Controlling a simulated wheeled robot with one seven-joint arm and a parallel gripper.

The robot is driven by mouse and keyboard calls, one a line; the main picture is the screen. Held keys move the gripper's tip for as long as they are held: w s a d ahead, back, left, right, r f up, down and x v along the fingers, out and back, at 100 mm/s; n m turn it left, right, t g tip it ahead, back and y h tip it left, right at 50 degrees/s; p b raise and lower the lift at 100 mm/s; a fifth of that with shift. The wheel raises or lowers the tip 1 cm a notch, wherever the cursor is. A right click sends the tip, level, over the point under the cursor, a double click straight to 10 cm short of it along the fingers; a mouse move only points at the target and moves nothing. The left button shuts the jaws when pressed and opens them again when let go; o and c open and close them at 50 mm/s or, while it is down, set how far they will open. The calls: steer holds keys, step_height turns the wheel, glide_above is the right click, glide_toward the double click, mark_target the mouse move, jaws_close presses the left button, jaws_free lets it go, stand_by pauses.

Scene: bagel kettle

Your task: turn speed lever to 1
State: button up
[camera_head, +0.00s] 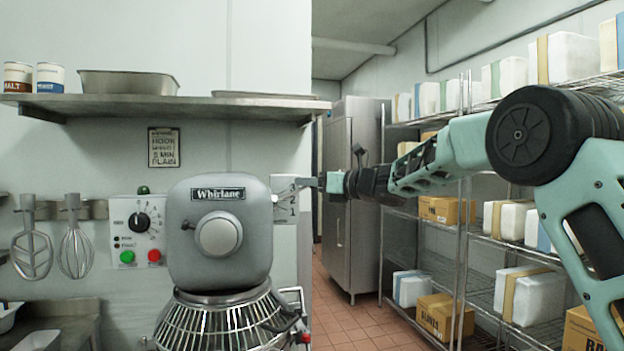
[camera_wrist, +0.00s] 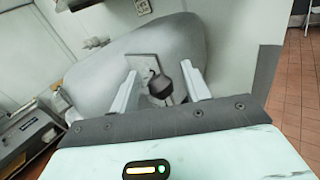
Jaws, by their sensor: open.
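The grey Whirlane mixer (camera_head: 220,240) stands in the middle of the head view. A pale number plate (camera_head: 284,208) on its right side shows 2 and 1, with a partly covered mark above them. My gripper (camera_head: 308,182) reaches in from the right, level with the plate's upper part. In the wrist view my gripper (camera_wrist: 159,88) is open, its two pale fingers apart. A dark lever with a rounded knob (camera_wrist: 188,76) shows between the fingers, nearer the right one. I cannot tell whether they touch. The lever is not clearly visible in the head view.
A wire bowl guard (camera_head: 222,322) is below the mixer head. A control panel (camera_head: 138,232) and hanging whisk (camera_head: 76,250) are at left. A steel shelf (camera_head: 160,106) runs above. Storage racks (camera_head: 463,200) stand at right, with tiled floor (camera_head: 345,322) between.

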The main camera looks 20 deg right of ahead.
jaws_close()
steer(key=shift+f, duration=0.1)
